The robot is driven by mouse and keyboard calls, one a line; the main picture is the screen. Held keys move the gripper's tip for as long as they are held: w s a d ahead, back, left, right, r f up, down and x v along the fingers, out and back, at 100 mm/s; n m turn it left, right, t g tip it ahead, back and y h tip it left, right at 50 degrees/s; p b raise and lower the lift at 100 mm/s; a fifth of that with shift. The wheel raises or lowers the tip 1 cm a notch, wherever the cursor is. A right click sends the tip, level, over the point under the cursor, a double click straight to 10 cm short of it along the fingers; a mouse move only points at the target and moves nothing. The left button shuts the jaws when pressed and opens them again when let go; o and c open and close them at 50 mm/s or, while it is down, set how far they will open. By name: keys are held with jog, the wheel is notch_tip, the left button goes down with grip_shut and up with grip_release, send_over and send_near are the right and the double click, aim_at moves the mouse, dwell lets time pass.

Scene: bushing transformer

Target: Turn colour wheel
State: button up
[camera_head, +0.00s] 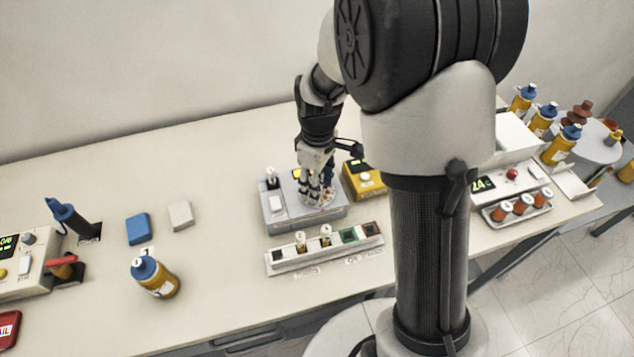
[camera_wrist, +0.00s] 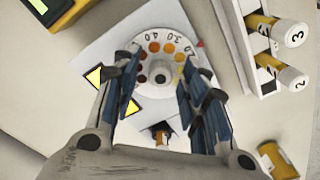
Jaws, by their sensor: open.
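The colour wheel (camera_wrist: 152,36) is a white disc with a ring of orange to dark red spots, printed numbers and a grey central knob (camera_wrist: 161,74). It lies on top of a grey box (camera_head: 277,218) in the head view, where my gripper (camera_head: 314,193) largely hides it. In the wrist view my gripper (camera_wrist: 160,75) is open, with one blue-padded finger on each side of the knob. The fingers overlap the wheel's sides in the picture. I cannot tell whether they touch it. A red pointer mark (camera_wrist: 200,44) is beside the rim.
A white rack (camera_head: 325,249) with two capped vials stands in front of the box. A yellow device (camera_head: 363,180) is just right of it. A blue-capped bottle (camera_head: 154,277) stands at left. A tray of orange-and-white containers (camera_head: 518,211) is at right. The table's back left is clear.

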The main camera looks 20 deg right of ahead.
jog(key=shift+c, duration=0.5)
grip_shut()
jog(key=shift+m, duration=0.3)
jog(key=m+p, duration=0.1)
jog(key=m, duration=0.2)
jog(key=shift+r+p, duration=0.1)
jog(key=shift+p, duration=0.2)
jog(key=shift+m+p, duration=0.45)
jog(key=shift+m, duration=1.15)
